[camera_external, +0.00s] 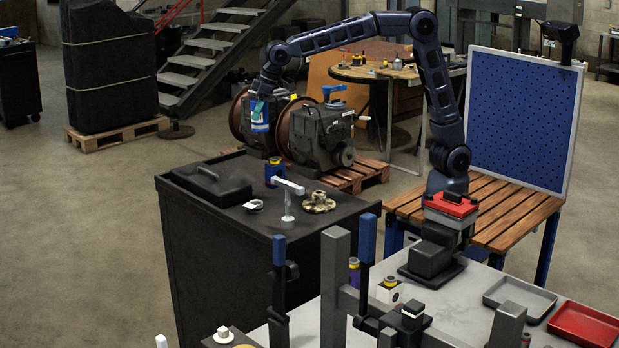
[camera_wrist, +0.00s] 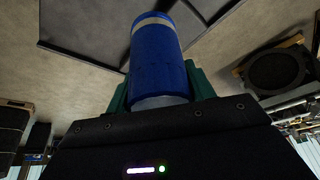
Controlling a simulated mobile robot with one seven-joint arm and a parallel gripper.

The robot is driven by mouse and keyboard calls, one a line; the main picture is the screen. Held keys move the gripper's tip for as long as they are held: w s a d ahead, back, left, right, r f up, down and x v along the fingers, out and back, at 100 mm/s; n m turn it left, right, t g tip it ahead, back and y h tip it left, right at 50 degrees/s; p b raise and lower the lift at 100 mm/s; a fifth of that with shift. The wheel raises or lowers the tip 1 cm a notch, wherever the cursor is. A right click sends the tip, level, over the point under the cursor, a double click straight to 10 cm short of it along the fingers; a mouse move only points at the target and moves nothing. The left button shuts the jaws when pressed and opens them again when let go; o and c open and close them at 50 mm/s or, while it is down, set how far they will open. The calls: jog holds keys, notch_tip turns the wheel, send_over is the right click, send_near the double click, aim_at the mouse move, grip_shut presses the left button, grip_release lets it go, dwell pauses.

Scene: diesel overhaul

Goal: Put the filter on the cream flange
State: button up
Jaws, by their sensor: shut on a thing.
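The blue filter (camera_external: 260,122) is a blue cylinder with a pale band. It is held upright in the air above the back of the black cabinet. My gripper (camera_external: 259,98) is shut on it, pointing down from the end of the raised arm. In the wrist view the green fingers of my gripper (camera_wrist: 160,88) clasp both sides of the blue filter (camera_wrist: 157,52). A cream-tan flange (camera_external: 318,203) with a raised hub lies on the cabinet top, below and to the right of the filter and well apart from it.
The black cabinet (camera_external: 240,270) also bears a black lidded case (camera_external: 210,184), a blue jar with a yellow top (camera_external: 274,172), a white T-shaped stand (camera_external: 288,200) and a small pale ring part (camera_external: 254,205). A grey engine block (camera_external: 325,132) stands behind on a pallet.

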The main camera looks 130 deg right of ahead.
jog(key=s+a+r+n+y, duration=0.1)
jog(key=a+r+n, duration=0.15)
jog(key=a, duration=0.95)
jog(key=n, duration=0.3)
send_over(317, 193)
jog(key=shift+t+y, duration=0.4)
jog(key=shift+t, duration=0.1)
notch_tip(317, 193, down, 20)
jog(key=shift+w+r, duration=0.1)
jog(key=shift+r, duration=0.15)
jog(key=o, duration=1.2)
jog(key=shift+f, duration=0.15)
jog(key=shift+c, duration=0.2)
